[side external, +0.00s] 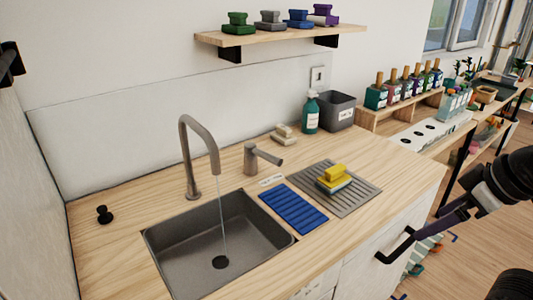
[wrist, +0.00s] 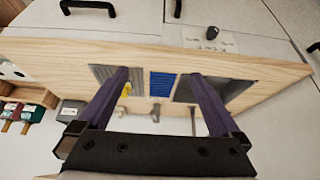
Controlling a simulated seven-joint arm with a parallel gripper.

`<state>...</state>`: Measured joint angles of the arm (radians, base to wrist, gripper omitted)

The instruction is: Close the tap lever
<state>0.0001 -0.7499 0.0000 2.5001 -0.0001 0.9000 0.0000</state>
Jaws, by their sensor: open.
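The tap lever (side external: 262,158) is a grey post with a side handle on the wooden counter, right of the curved grey tap (side external: 190,155). Its handle points right in the side external view. A thin stream of water (side external: 222,215) runs from the tap into the dark sink (side external: 175,262). The lever also shows small in the wrist view (wrist: 155,112), between my fingers and farther off. My gripper (wrist: 158,76) is open and empty, its two purple fingers spread. In the side external view it is at the right edge, in front of the cabinet, well apart from the lever.
A blue mat (side external: 292,208) and a grey drainer (side external: 360,197) with a yellow sponge brush (side external: 333,178) lie right of the sink. A soap bottle (side external: 311,112) and grey bin (side external: 340,110) stand behind. A shelf (side external: 270,36) hangs above. A black cabinet handle (side external: 395,247) juts out near my gripper.

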